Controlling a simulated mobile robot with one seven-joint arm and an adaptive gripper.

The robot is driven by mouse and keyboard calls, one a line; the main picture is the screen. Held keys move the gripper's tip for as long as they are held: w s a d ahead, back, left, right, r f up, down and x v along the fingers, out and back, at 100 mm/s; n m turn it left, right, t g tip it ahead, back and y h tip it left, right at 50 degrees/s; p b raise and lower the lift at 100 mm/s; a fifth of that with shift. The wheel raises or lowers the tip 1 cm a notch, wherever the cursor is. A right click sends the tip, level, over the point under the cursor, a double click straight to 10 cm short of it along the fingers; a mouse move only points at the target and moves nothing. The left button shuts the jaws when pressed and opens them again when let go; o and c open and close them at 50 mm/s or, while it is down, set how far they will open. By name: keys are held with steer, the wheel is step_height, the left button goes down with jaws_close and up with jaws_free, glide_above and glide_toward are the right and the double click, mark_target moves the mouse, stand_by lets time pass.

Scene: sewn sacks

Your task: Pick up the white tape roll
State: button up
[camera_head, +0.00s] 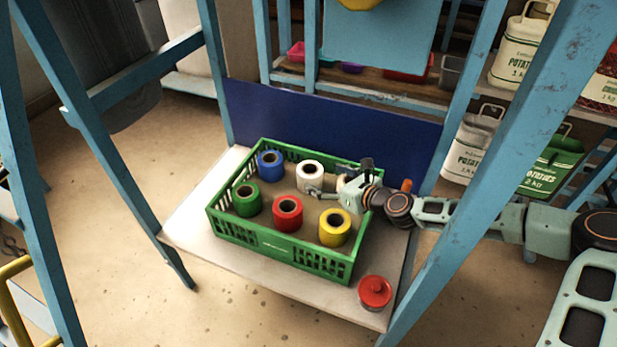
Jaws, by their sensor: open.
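The white tape roll (309,171) stands on end in the back middle of a green crate (260,243), its dark core hole facing up. My gripper (317,191) reaches into the crate from the right. It is open, with its fingertips close to the front right of the white roll. I cannot tell whether they touch it. Part of the roll's lower side is hidden by the fingers. A pale cream thing (341,182) shows partly behind my gripper.
The crate also holds a blue roll (270,165), a green roll (246,199), a red roll (288,213) and a yellow roll (334,228). A red-lidded jar (374,293) stands on the pale table (190,228). Blue posts frame the table.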

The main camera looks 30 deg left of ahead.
mark_target(314, 172)
steer(key=shift+b+x, duration=1.2)
steer(key=shift+x, duration=3.05)
steer(key=shift+c, duration=0.5)
